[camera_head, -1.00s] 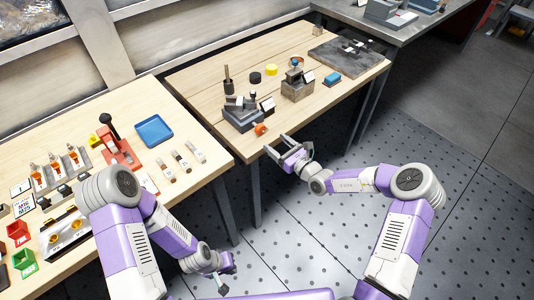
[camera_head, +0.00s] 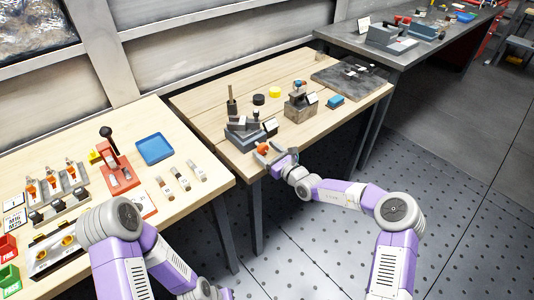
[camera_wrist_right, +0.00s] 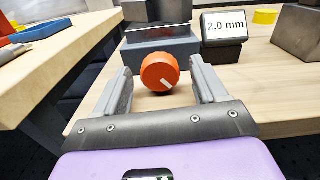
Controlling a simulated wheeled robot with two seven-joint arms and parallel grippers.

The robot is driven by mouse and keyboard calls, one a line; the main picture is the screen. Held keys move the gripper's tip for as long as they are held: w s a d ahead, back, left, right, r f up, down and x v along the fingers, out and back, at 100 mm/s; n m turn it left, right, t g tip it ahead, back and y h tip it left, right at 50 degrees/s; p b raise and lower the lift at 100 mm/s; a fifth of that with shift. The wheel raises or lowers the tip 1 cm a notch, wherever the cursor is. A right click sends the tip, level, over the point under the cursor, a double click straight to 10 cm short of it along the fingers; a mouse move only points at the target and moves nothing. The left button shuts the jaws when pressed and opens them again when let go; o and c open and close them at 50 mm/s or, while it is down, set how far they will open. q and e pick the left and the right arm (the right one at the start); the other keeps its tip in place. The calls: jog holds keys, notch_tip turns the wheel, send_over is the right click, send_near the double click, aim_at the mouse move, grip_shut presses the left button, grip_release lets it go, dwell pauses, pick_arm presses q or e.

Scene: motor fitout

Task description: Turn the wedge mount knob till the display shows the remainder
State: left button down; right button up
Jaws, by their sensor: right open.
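The orange knob (camera_wrist_right: 160,73) with a white mark on its face sits at the front of the grey wedge mount (camera_wrist_right: 160,45). In the head view the knob (camera_head: 263,148) is at the near edge of the far wooden table, in front of the mount (camera_head: 243,133). The display (camera_wrist_right: 224,26) beside the mount reads "2.0 mm". My right gripper (camera_wrist_right: 161,88) is open, with one finger on each side of the knob and a visible gap to it. It also shows in the head view (camera_head: 268,156). My left gripper is below the head view's lower edge.
A second block device (camera_head: 300,105), a blue block (camera_head: 336,102), and yellow (camera_head: 274,91) and black (camera_head: 259,99) discs stand farther along the table. The nearer table holds a blue tray (camera_head: 154,149) and a red press (camera_head: 117,170).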

jog(key=c, duration=1.1)
jog(key=shift+o, duration=0.2)
jog(key=m+p, duration=0.3)
jog(key=p, duration=0.2)
jog(key=shift+r, duration=0.15)
jog(key=shift+f+m, duration=0.2)
jog(key=shift+m, duration=0.4)
jog(key=o, duration=1.1)
jog(key=shift+c, duration=0.2)
